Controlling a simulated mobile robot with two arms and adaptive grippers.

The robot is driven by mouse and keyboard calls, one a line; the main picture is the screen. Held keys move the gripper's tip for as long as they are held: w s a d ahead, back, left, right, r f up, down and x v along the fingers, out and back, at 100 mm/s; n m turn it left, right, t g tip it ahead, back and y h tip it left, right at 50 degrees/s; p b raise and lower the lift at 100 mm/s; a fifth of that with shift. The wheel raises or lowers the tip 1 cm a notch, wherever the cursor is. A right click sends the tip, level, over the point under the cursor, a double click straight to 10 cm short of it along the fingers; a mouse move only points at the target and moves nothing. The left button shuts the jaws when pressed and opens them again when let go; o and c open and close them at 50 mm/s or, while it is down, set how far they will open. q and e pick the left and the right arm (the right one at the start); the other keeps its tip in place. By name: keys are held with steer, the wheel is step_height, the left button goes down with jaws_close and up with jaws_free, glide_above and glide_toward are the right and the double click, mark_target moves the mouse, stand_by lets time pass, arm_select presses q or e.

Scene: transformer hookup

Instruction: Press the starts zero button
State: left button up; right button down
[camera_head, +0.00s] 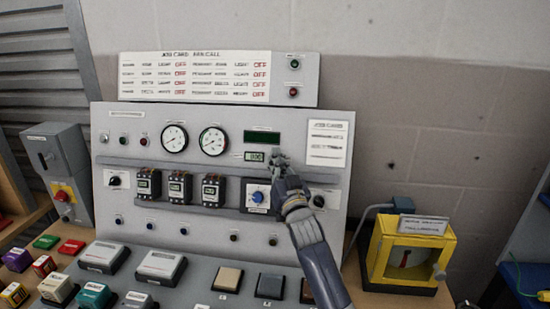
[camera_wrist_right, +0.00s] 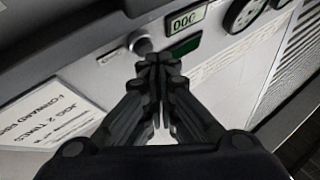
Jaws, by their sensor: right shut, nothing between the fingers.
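My right gripper (camera_head: 279,158) is at the upright panel, with my arm reaching up from below. It is shut and empty, and its closed fingertips also show in the right wrist view (camera_wrist_right: 158,68). A round grey button (camera_wrist_right: 140,42) sits just beyond the fingertips, beside a small counter display (camera_wrist_right: 187,19) that reads zeros. I cannot tell whether the fingertips touch the button, and its label is too small to read. In the head view the counter display (camera_head: 255,156) is just left of the fingertips, and the gripper hides the button. My left gripper is not in view.
A dark green display (camera_head: 262,137) is above the counter and two dial gauges (camera_head: 213,141) are left of it. A blue knob (camera_head: 258,197) is below my fingers. A white notice (camera_head: 327,143) is to the right. A yellow box (camera_head: 407,250) stands at the right.

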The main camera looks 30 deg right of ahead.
steer(key=shift+s+a+r, duration=0.2)
steer(key=shift+s, duration=0.05)
steer(key=shift+s+a+r+p, duration=0.1)
steer(key=shift+s+a+p, duration=0.05)
steer(key=shift+p, duration=0.2)
steer(key=shift+s+a+r+p, duration=0.35)
steer(key=shift+s+a+p, duration=0.3)
steer(key=shift+s, duration=0.2)
steer(key=shift+s+a+r+p, duration=0.35)
steer(key=shift+s+a+p, duration=0.3)
steer(key=shift+s, duration=0.2)
